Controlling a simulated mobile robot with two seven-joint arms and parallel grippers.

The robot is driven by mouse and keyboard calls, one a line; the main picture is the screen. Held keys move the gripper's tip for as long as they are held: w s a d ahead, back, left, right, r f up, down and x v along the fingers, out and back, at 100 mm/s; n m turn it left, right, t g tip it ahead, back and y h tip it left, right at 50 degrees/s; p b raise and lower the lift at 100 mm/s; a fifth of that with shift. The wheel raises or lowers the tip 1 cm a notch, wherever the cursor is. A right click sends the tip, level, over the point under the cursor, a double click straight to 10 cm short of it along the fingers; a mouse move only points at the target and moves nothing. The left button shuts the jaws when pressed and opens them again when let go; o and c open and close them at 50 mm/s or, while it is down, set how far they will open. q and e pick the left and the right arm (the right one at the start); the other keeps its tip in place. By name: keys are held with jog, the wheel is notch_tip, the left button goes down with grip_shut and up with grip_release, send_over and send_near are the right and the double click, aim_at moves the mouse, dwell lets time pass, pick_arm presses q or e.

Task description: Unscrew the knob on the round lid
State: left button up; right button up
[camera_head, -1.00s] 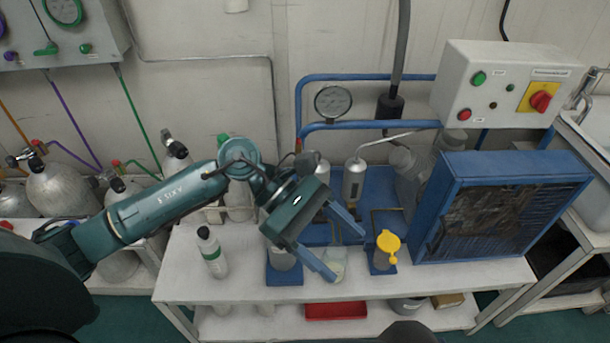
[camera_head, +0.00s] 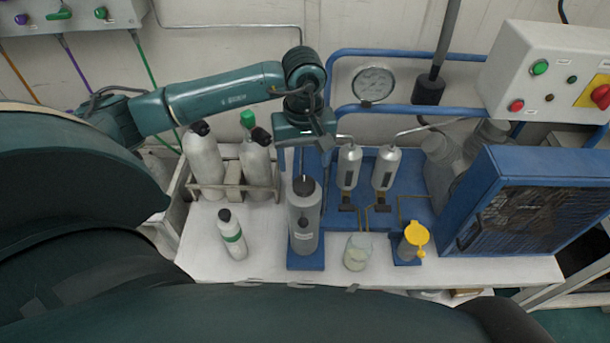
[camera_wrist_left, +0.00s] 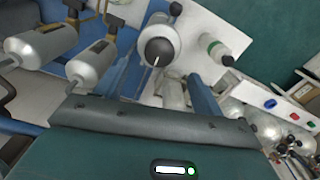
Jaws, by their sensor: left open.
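A grey cylindrical housing (camera_head: 304,228) stands upright on a blue base on the white bench. Its top carries a dark round lid (camera_head: 303,186) with a thin upright part at its centre, perhaps the knob. In the left wrist view the dark lid (camera_wrist_left: 159,51) faces the camera. My left gripper (camera_head: 304,165) points down just above the lid, open and empty. In the left wrist view its fingers (camera_wrist_left: 163,66) lie on either side of the lid, apart from it. The knob is too small to make out clearly. My right gripper is out of view.
Two silver filters (camera_head: 349,167) stand right of the housing. A glass jar (camera_head: 357,252), a yellow-topped container (camera_head: 414,238) and a green-banded bottle (camera_head: 232,236) are near the front edge. Cylinders in a rack (camera_head: 204,163) stand left. A blue radiator (camera_head: 520,205) blocks the right.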

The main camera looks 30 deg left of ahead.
aim_at(304, 183)
pick_arm(q)
notch_tip(304, 183, down, 6)
jog(key=shift+f+p, duration=0.3)
jog(key=shift+f, duration=0.25)
jog(key=shift+c, duration=0.6)
jog(key=c, duration=0.9)
